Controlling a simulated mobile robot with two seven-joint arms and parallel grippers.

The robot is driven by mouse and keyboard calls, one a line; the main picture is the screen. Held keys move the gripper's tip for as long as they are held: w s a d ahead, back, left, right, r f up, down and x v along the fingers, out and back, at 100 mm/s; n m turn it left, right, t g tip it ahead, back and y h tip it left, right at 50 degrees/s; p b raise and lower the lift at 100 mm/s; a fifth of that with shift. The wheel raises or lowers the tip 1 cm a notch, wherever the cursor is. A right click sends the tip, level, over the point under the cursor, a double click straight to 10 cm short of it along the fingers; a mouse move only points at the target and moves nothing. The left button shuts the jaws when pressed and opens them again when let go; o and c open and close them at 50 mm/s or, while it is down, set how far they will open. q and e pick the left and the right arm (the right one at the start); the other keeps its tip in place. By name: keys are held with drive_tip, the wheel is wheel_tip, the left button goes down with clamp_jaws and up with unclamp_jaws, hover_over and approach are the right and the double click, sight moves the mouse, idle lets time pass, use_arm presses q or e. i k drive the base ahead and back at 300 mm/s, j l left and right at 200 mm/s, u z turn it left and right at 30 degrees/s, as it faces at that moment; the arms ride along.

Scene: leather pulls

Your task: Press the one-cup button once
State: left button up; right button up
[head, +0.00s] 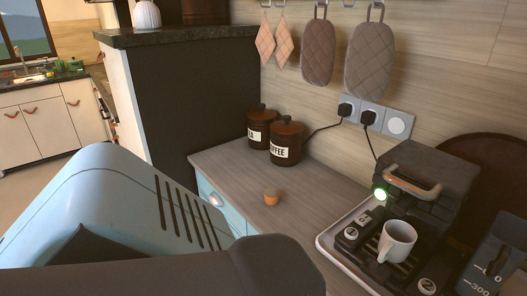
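The button on the left block (350,234) looks marked 1, and the button on the near right block (428,286) looks marked 2. A white mug (397,241) stands upright between the blocks. Neither of my grippers shows in the head view, so I cannot see how they stand to the buttons.
A pale tray (327,246) lies under the machine. A small orange-brown pot (271,198) and two brown canisters (286,142) stand on the wooden counter (226,165). A blue measuring jug (494,262) is at the right edge. Clear counter lies left of the tray.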

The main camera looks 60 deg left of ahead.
sight(351, 233)
drive_tip(key=u, duration=1.25)
